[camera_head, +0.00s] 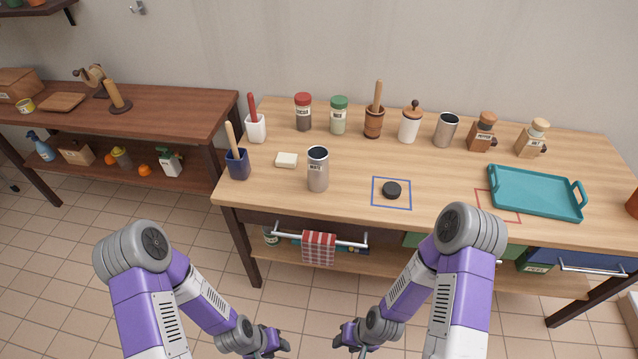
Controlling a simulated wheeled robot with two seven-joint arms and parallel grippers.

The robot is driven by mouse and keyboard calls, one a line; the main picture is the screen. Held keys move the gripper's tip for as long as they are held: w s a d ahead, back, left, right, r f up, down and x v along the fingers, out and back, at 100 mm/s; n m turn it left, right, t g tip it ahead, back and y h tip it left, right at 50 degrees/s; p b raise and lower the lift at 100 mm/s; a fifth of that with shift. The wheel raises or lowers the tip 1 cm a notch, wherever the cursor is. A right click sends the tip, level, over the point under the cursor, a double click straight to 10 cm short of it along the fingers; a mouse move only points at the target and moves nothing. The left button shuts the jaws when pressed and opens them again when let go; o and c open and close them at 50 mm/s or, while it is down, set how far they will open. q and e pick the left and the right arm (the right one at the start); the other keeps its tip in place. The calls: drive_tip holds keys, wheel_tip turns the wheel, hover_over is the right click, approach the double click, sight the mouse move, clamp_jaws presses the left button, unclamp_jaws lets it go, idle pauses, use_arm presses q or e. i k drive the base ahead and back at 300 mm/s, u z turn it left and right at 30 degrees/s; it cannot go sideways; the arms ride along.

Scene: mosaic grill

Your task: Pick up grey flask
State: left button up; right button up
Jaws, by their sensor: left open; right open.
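A grey metal flask (318,172) with a dark label and an open top stands upright near the front edge of the light wooden table (350,215), left of centre. A round black lid (391,190) lies to its right inside a blue square outline. My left gripper (280,345) is open and empty, low in front of the table. My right gripper (344,343) is also open and empty, a little to its right. Both are apart from the flask and lower in the picture.
A plain grey cup (446,130) stands farther back in a row of jars and mills. A blue pot (238,165) and a white block (287,160) are left of the flask. A teal tray (535,205) is at the right. A towel (318,249) hangs on the front rail.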

sight(318, 157)
drive_tip(key=k, duration=0.3)
drive_tip(key=u, duration=1.35)
drive_tip(key=i, duration=1.2)
drive_tip(key=z, duration=1)
